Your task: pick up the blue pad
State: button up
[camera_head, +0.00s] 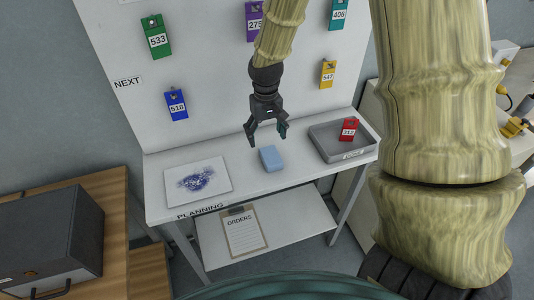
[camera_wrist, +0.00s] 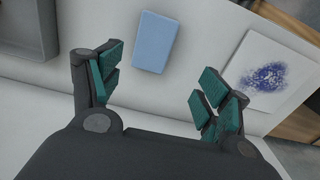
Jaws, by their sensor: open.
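The blue pad (camera_head: 271,158) is a light blue block lying on the white shelf, between the sheet with the blue smudge and the grey tray. My gripper (camera_head: 267,131) is open and empty, above and behind the pad in the head view. In the wrist view the pad (camera_wrist: 156,41) lies beyond the fingertips, a little left of the middle of the gap of my gripper (camera_wrist: 158,85). The fingers have teal pads and are apart from the blue pad. The whole top of the pad shows in the wrist view.
A grey tray (camera_head: 324,149) with a red tag (camera_head: 348,129) stands to the right of the pad. A sheet with a blue smudge (camera_head: 198,180) lies to the left. A white board (camera_head: 205,60) with several numbered tags rises behind. A clipboard (camera_head: 243,232) lies on the lower shelf.

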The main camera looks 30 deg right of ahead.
aim_at(271, 155)
jog(key=shift+s+d+f, duration=0.1)
jog(key=shift+s+f, duration=0.15)
jog(key=shift+f, duration=0.15)
jog(key=f, duration=0.1)
jog(key=f+p, duration=0.1)
jog(key=shift+s+d+f, duration=0.15)
jog(key=shift+d+f, duration=0.15)
jog(key=shift+d, duration=0.05)
jog(key=shift+f, duration=0.5)
jog(key=shift+s+f+p, duration=0.1)
jog(key=shift+f+p, duration=0.2)
jog(key=shift+p, duration=0.05)
jog(key=shift+s+d+f+p, duration=0.1)
jog(key=shift+f+p, duration=0.85)
jog(key=shift+f, duration=1.45)
jog(key=c, duration=1)
